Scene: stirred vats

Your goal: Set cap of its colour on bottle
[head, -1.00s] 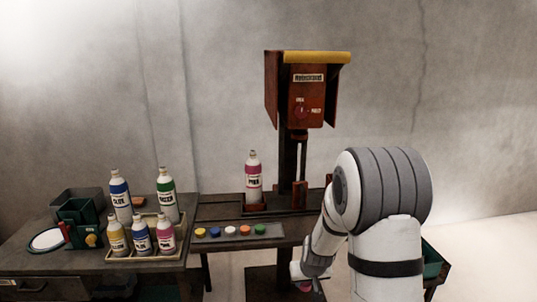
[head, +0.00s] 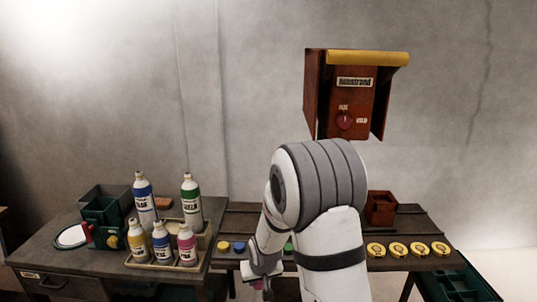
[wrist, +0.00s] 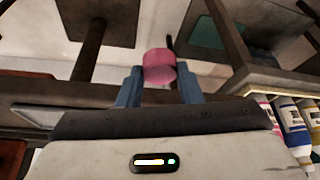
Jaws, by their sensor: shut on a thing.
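My gripper (wrist: 158,78) is shut on a pink cap (wrist: 159,62), which sits between the blue-grey fingers in the wrist view. In the head view my gripper (head: 262,284) is low in the picture, below the bench edge, and its fingers are small and unclear. The large bottle with the pink label at the press is hidden behind my arm. A smaller pink-labelled bottle (head: 187,245) stands in the tray at left. A yellow cap (head: 223,247), a blue cap (head: 239,247) and a green cap (head: 289,248) show on the bench strip.
The red press head (head: 343,95) with its yellow top stands behind my arm. The left table holds a blue bottle (head: 144,203), a green bottle (head: 191,203) and a bottle tray (head: 205,240). Several yellow discs (head: 400,249) and a rust-red box (head: 381,208) are at right.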

